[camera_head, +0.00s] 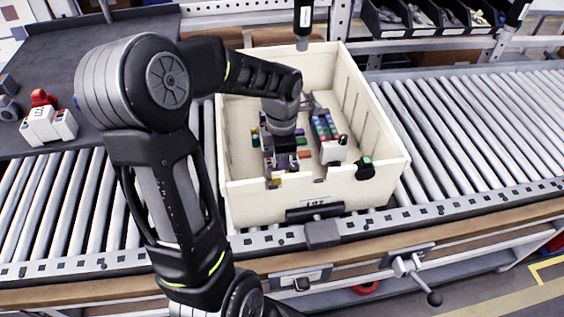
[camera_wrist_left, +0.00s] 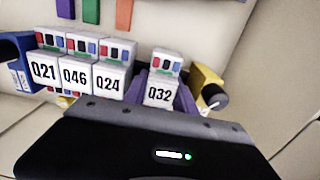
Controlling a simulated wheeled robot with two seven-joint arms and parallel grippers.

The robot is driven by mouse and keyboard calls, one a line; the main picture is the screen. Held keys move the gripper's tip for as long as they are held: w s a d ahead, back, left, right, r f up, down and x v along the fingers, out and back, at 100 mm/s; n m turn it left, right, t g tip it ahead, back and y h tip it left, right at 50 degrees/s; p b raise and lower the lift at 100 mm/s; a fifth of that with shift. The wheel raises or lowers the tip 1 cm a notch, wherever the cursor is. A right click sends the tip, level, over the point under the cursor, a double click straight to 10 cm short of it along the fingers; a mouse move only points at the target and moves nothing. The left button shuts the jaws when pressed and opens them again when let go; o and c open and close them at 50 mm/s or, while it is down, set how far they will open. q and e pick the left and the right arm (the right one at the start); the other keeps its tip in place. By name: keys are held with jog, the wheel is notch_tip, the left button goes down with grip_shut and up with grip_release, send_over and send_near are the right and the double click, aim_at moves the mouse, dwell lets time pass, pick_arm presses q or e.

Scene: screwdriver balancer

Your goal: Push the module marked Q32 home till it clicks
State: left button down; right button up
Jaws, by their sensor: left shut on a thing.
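The module marked Q32 (camera_wrist_left: 159,92) shows in the left wrist view, a white block with red and blue terminals on top. It stands to the right of the modules Q21 (camera_wrist_left: 45,70), Q46 (camera_wrist_left: 75,76) and Q24 (camera_wrist_left: 108,82), with a gap before it, and sits nearer to my gripper than they do. My left gripper (camera_head: 284,168) reaches down into the cream crate (camera_head: 260,205). In the wrist view its purple fingers (camera_wrist_left: 161,97) lie on both sides of Q32, shut on it. Whether Q32 is fully seated cannot be told. My right gripper is not in view.
The crate stands on a roller conveyor (camera_head: 455,130), its walls around my left gripper. Coloured parts (camera_head: 322,127) lie inside it to the right. A yellow and black part (camera_wrist_left: 208,88) is close beside Q32. A dark tool (camera_head: 303,22) hangs over the crate's back edge.

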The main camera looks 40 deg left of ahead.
pick_arm(q)
jog(key=c, duration=0.9)
grip_release()
dwell(0.5)
notch_tip(320, 180, up, 8)
jog(key=shift+f, duration=0.1)
dwell(0.4)
